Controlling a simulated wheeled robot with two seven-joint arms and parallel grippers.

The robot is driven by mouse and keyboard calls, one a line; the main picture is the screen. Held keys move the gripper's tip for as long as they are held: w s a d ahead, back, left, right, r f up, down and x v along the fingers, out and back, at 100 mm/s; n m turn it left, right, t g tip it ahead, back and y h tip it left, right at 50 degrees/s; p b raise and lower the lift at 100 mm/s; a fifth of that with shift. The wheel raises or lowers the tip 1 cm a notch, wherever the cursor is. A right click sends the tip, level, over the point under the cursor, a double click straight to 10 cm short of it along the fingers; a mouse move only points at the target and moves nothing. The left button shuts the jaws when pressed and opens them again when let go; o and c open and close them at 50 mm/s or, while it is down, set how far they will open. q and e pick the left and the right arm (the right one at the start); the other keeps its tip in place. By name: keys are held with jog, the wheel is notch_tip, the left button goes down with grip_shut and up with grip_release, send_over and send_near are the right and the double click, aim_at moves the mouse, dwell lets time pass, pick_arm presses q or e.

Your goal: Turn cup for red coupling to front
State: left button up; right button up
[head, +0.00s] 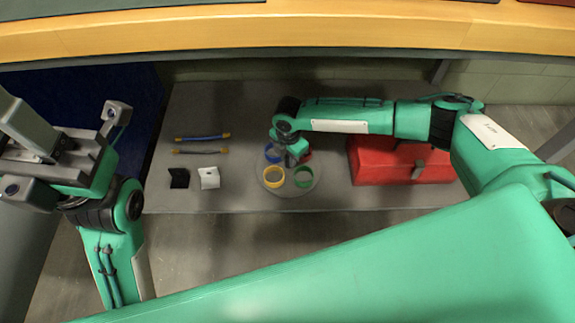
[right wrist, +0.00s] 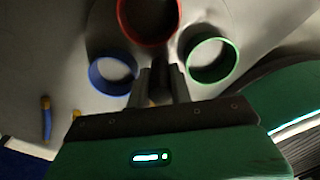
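A round grey turntable plate (head: 290,193) lies on the grey shelf and bears ring-like cups. The yellow cup (head: 273,175) is at the front left and the green cup (head: 304,177) at the front right. The blue cup (head: 273,154) is at the back left; the red cup (head: 306,155) is at the back right, partly hidden by my right gripper (head: 293,158). In the right wrist view, its fingers (right wrist: 163,88) point down between the blue cup (right wrist: 111,76) and green cup (right wrist: 212,60), with the red cup (right wrist: 148,20) beyond. A dark brownish thing shows between them; contact is unclear. My left gripper is at the far left, away from the plate.
A red toolbox (head: 395,165) stands right of the plate. A black bracket (head: 179,178), a white bracket (head: 209,178) and two cable-like pieces (head: 202,137) lie to the left. A wooden worktop edge (head: 290,33) crosses above the shelf.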

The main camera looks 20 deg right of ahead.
jog(key=shift+c, duration=1.3)
jog(key=shift+m+p, duration=1.6)
jog(key=shift+p, duration=0.65)
jog(key=shift+r+m+p, duration=0.1)
jog(key=shift+m+p, duration=0.2)
jog(key=shift+p, duration=0.1)
jog(key=shift+m+p, duration=1.4)
jog(key=shift+p, duration=0.2)
jog(key=shift+m+p, duration=1.6)
jog(key=shift+m, duration=0.3)
